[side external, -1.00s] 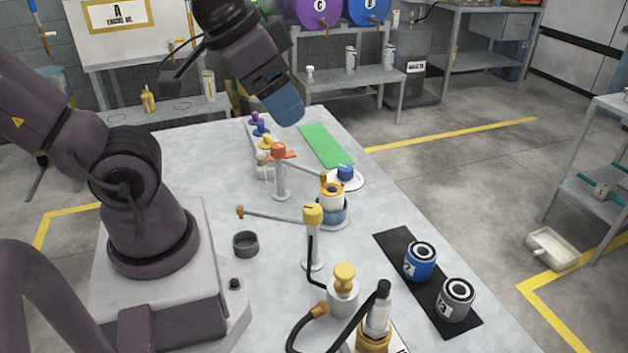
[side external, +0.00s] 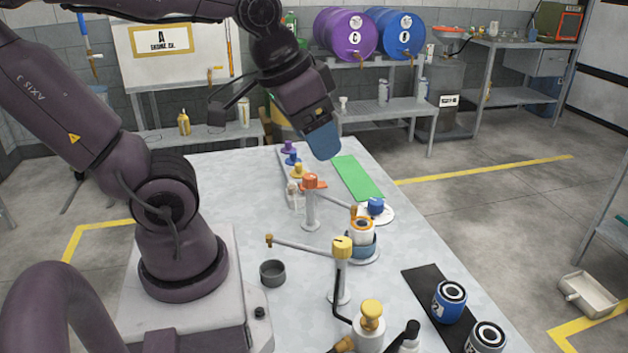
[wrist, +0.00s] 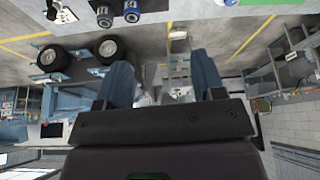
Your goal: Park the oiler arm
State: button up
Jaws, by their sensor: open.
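Two posts with swing arms stand on the table. The yellow-capped post (side external: 341,272) has a thin arm (side external: 305,248) reaching left to a brass tip, clear of other things. The orange-capped post (side external: 310,205) has an arm (side external: 335,203) reaching right to a brass tip beside a stack with a white, orange-rimmed reel (side external: 361,230) on a blue one. I cannot tell which is the oiler arm. My gripper (side external: 322,142) is high above the table's far part, away from both posts. Its blue fingers are apart and empty in the wrist view (wrist: 161,75).
A green mat (side external: 357,178) lies at the table's far right. A black mat (side external: 425,290) carries a blue can (side external: 449,301) and a grey can (side external: 487,338). A grey cup (side external: 272,273) is near my base. Knobbed pieces (side external: 292,158) line the far left.

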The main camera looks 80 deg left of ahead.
jog(key=w+a+f+n+g, duration=0.1)
jog(key=w+a+f+g, duration=0.1)
jog(key=a, duration=0.5)
jog(key=w+a+f+n+g, duration=0.2)
jog(key=a+f, duration=0.1)
jog(key=a, duration=0.3)
jog(key=m, duration=0.6)
send_over(310, 176)
notch_tip(310, 176, down, 5)
jog(key=shift+g+h, duration=0.3)
jog(key=shift+g, duration=0.1)
notch_tip(310, 176, down, 12)
jog(key=shift+r, duration=0.1)
grip_shut()
